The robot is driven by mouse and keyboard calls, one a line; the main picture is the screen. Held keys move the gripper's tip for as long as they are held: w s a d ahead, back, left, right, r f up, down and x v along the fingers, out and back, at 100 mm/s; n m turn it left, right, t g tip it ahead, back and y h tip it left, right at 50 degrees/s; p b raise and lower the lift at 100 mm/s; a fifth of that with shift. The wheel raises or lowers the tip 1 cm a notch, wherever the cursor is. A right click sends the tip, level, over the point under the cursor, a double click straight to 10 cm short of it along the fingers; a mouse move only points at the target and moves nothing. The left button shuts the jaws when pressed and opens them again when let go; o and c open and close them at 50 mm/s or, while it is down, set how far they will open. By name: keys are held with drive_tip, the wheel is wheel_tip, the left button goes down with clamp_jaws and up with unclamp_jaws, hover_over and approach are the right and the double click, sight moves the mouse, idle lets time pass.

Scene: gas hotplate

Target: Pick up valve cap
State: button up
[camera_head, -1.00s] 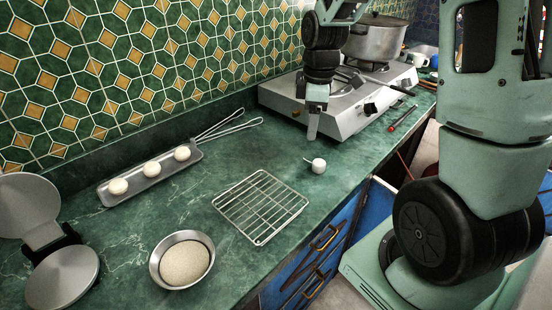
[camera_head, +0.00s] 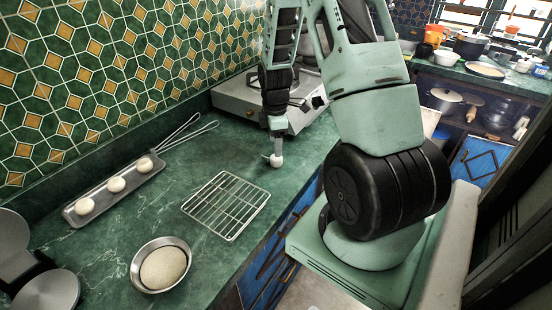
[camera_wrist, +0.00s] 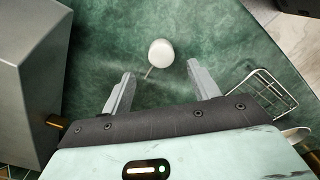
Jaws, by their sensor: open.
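The valve cap looks like a small white round piece with a thin pale stem. It lies on the green counter (camera_head: 215,160), and in the head view the cap (camera_head: 276,161) is just below my gripper (camera_head: 276,150). In the wrist view the cap (camera_wrist: 161,53) shows ahead of my gripper (camera_wrist: 160,76). The two fingers are apart and the cap lies in line with the gap between them, a little beyond the tips. Nothing is held. The exact height of the fingertips above the counter is hard to tell.
The gas hotplate (camera_head: 235,97) stands behind the gripper; its grey side (camera_wrist: 35,60) fills the wrist view's left. A wire rack (camera_head: 226,205) lies in front of the cap. A bowl of dough (camera_head: 162,266) and a tray with dough balls (camera_head: 115,187) lie further left.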

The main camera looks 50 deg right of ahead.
sight(276, 160)
drive_tip(key=shift+s+f+p, duration=0.2)
drive_tip(key=shift+f+p, duration=0.55)
drive_tip(key=shift+f, duration=2.15)
drive_tip(key=c, duration=1.1)
